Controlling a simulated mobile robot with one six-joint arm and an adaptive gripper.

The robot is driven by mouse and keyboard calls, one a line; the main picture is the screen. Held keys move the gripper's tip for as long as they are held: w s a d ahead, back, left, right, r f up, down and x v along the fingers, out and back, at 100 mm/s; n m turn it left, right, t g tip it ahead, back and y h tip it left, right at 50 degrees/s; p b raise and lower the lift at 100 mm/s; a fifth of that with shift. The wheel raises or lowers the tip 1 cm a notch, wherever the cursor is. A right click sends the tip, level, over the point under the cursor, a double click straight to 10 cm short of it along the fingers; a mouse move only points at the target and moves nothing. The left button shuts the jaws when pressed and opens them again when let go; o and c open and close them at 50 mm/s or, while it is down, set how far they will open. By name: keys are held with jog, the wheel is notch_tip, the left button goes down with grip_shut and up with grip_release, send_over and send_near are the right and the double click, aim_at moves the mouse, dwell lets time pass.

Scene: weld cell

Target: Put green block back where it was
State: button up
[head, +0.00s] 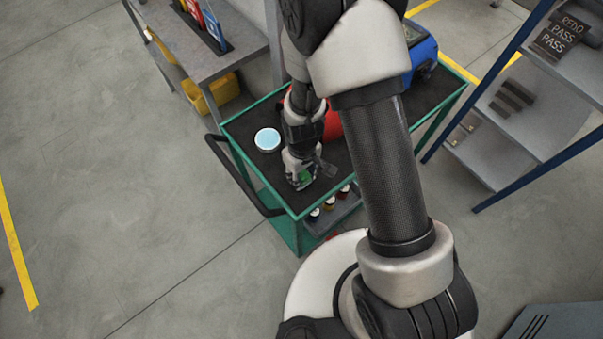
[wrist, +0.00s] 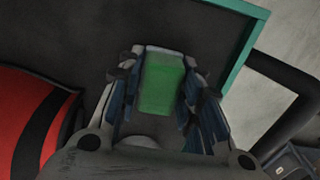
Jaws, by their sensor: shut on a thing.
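The green block (wrist: 162,84) sits between the two fingers of my gripper (wrist: 163,100) in the wrist view. My gripper is shut on it. In the head view, my gripper (head: 301,181) is low over the near part of the green-framed cart's dark top (head: 245,133). Only a small bit of the green block (head: 306,177) shows there beside the fingers. I cannot tell whether the block touches the cart top.
On the cart are a white and light-blue round thing (head: 267,139), a red cylinder (head: 333,125), partly hidden by my arm, and a blue machine (head: 423,55). The cart's black handle (head: 243,178) is at left. A blue-framed shelf (head: 500,105) stands right.

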aim_at(302, 173)
jog(key=shift+f, duration=0.1)
jog(key=shift+f, duration=0.15)
jog(key=o, duration=1)
jog(key=shift+o, duration=0.2)
notch_tip(302, 173, up, 13)
jog(key=p, duration=0.4)
